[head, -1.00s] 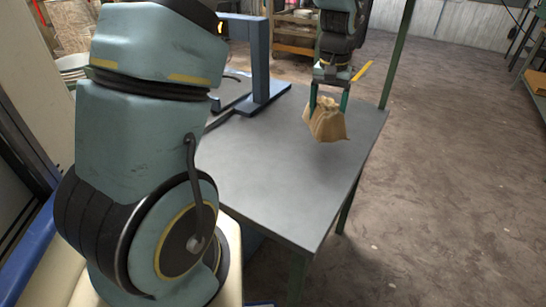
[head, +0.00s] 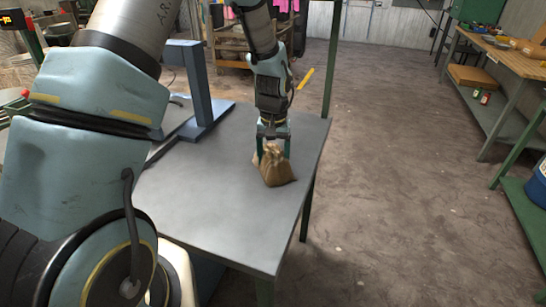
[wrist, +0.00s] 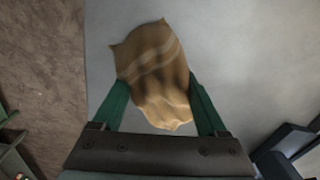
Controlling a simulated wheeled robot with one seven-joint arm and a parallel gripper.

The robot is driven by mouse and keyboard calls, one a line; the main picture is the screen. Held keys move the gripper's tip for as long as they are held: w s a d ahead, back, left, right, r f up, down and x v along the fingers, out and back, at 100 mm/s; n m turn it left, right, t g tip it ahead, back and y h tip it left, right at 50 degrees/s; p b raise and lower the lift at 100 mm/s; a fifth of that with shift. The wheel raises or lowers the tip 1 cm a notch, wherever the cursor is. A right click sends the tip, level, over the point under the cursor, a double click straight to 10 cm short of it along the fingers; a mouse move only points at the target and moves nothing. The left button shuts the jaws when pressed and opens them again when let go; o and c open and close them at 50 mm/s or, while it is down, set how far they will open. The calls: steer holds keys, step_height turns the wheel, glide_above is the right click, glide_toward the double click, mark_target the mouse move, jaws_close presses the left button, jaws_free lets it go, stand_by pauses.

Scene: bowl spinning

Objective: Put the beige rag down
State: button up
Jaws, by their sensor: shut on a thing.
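The beige rag (head: 278,170) is a crumpled brown-tan cloth over the far right part of the grey metal table (head: 220,200). My gripper (head: 271,147) points down and is shut on the rag's upper part. The rag hangs below the fingers, at or just above the tabletop; I cannot tell whether it touches. In the wrist view the rag (wrist: 155,75) lies between the two green fingers (wrist: 160,100), with the grey tabletop (wrist: 250,60) behind it.
A blue-grey metal stand (head: 190,85) is on the table's back left. The table's right edge is close to the rag, with brown floor (head: 400,180) beyond. A wooden workbench (head: 500,50) stands at the far right. The front of the table is clear.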

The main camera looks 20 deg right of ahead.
mark_target(273, 154)
steer(key=shift+f, duration=0.15)
steer(key=o, duration=1.2)
step_height(273, 154, up, 12)
steer(key=b, duration=0.2)
steer(key=s+a+n, duration=0.1)
steer(key=s+a, duration=0.1)
steer(key=a, duration=0.7)
steer(key=s+a+n+t, duration=0.1)
steer(key=s+a+n, duration=0.1)
steer(key=a, duration=0.8)
steer(key=s+a+n, duration=0.1)
steer(key=s+a, duration=0.1)
steer(key=a, duration=0.7)
steer(key=shift+a+n+t, duration=0.3)
steer(key=shift+a+n, duration=0.05)
steer(key=shift+n, duration=0.05)
